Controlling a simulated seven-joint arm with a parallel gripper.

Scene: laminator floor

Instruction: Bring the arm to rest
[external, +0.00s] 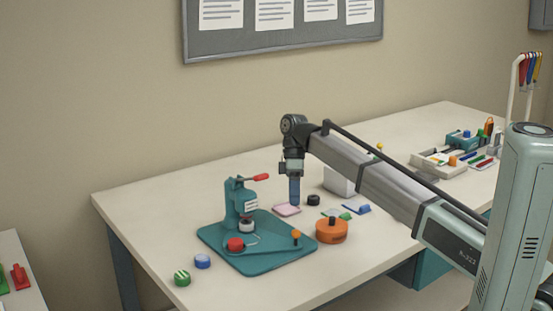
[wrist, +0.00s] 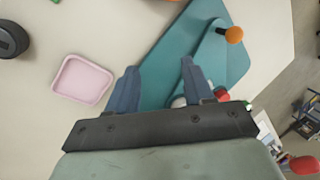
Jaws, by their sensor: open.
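My gripper (external: 294,196) points down above the white table (external: 150,197), beside the teal press (external: 241,202). In the wrist view my gripper (wrist: 158,72) has its two blue fingers apart, with nothing between them but the press's teal base plate (wrist: 195,50) below. A pink shallow tray (external: 287,210) lies on the table close to the fingertips. It also shows in the wrist view (wrist: 82,79), left of the fingers and empty.
An orange round container (external: 331,231), a black roll (external: 313,200) and a white box (external: 340,182) stand near my gripper. Green (external: 182,278) and blue (external: 202,261) round pieces sit at the front left. Trays of small parts (external: 438,163) lie at the back right. The table's left part is clear.

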